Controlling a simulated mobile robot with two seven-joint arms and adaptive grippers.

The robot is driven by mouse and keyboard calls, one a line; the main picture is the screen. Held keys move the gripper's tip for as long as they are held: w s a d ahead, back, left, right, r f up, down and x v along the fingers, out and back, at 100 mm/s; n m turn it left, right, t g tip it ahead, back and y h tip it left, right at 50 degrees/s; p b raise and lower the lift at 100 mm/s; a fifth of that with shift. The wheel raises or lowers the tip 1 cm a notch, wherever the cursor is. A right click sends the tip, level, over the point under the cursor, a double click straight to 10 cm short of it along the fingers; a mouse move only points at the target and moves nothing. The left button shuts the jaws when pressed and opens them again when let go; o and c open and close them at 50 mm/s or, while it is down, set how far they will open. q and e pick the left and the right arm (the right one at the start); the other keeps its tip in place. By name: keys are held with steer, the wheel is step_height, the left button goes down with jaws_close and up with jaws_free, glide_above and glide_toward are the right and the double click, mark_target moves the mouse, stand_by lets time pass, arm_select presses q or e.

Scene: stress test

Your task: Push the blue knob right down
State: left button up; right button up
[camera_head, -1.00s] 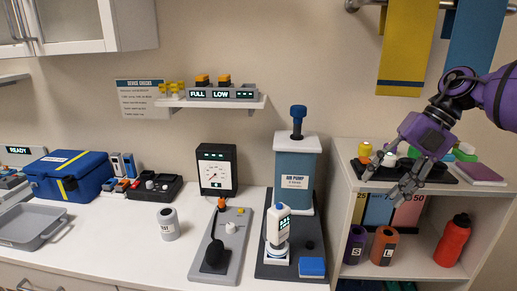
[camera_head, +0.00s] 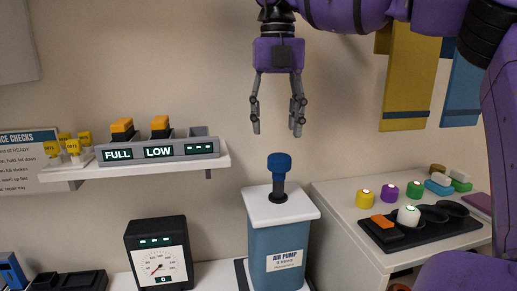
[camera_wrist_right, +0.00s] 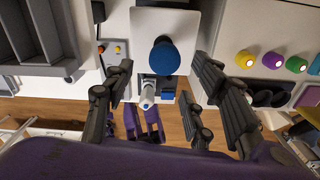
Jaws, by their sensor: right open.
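The blue knob (camera_head: 280,163) stands raised on a dark rod on top of the air pump (camera_head: 276,243), a blue-grey box with a white top. My right gripper (camera_head: 276,130) is open and empty, fingers pointing down, above the knob and apart from it in the head view. In the right wrist view the blue knob (camera_wrist_right: 164,57) shows between the spread fingers, seen from above. My left gripper does not show in the head view. In the right wrist view, purple parts below the pump are too unclear to name.
A wall shelf (camera_head: 140,167) with the FULL and LOW holder (camera_head: 158,150) is left of the pump. A gauge (camera_head: 160,262) stands below it. On the right, a cabinet top carries a black tray (camera_head: 415,232) and coloured knobs. The air around the blue knob is clear.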

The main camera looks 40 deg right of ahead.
mark_target(277, 156)
steer(key=f, duration=0.7)
steer(key=shift+s+f+p, duration=0.15)
steer(key=shift+s+p, duration=0.15)
steer(key=shift+s, duration=0.1)
jaws_close()
